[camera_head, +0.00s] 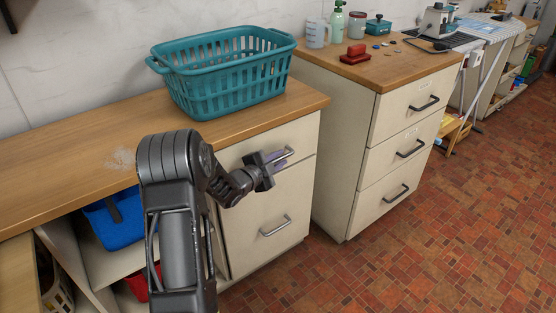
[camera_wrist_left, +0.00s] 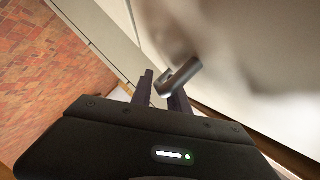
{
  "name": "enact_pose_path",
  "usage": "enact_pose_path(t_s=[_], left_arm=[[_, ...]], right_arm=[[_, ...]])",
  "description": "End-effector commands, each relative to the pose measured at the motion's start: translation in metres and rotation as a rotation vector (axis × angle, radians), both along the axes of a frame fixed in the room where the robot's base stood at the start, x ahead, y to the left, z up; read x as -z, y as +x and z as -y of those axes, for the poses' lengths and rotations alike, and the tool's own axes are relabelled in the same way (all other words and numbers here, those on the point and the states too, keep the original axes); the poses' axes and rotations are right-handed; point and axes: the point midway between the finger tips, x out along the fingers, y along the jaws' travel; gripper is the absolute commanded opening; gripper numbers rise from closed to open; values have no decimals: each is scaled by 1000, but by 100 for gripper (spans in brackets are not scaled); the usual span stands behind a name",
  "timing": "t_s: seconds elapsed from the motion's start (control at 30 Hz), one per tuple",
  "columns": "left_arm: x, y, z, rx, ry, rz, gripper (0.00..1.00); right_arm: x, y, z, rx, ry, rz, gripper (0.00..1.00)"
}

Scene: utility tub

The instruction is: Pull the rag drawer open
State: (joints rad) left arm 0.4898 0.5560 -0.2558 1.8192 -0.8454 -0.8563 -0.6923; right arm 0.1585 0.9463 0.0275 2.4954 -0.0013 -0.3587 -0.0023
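The left cream cabinet has an upper drawer (camera_head: 301,134) and a lower drawer (camera_head: 245,262); I cannot read which one is the rag drawer. The upper drawer looks closed, its front about flush with the cabinet. My left gripper (camera_head: 279,161) is at the upper drawer's metal bar handle (camera_head: 289,153). In the left wrist view, its two dark fingers (camera_wrist_left: 160,88) stand apart, with the grey handle (camera_wrist_left: 180,76) between them, close to the right finger. Firm contact does not show. My right gripper is in neither view.
A teal basket (camera_head: 226,88) stands on the wooden counter (camera_head: 60,150) above. A second cabinet (camera_head: 395,150) with several handled drawers stands to the right across a narrow gap. A blue bin (camera_head: 112,222) sits on an open shelf at left. The tiled floor (camera_head: 440,240) in front is clear.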

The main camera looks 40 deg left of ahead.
Motion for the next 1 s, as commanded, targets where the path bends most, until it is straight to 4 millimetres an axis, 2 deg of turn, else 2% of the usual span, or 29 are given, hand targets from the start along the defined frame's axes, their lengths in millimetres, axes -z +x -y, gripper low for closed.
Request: enact_pose_path(t_s=[0.03, 0.3, 1.0], left_arm=[[0, 0, 0, 0, 0, 0, 21], [0, 0, 0, 0, 0, 0, 0], [0, -1, 0, 0, 0, -1, 0]], right_arm=[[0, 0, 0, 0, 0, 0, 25], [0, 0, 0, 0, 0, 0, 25], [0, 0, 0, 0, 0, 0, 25]])
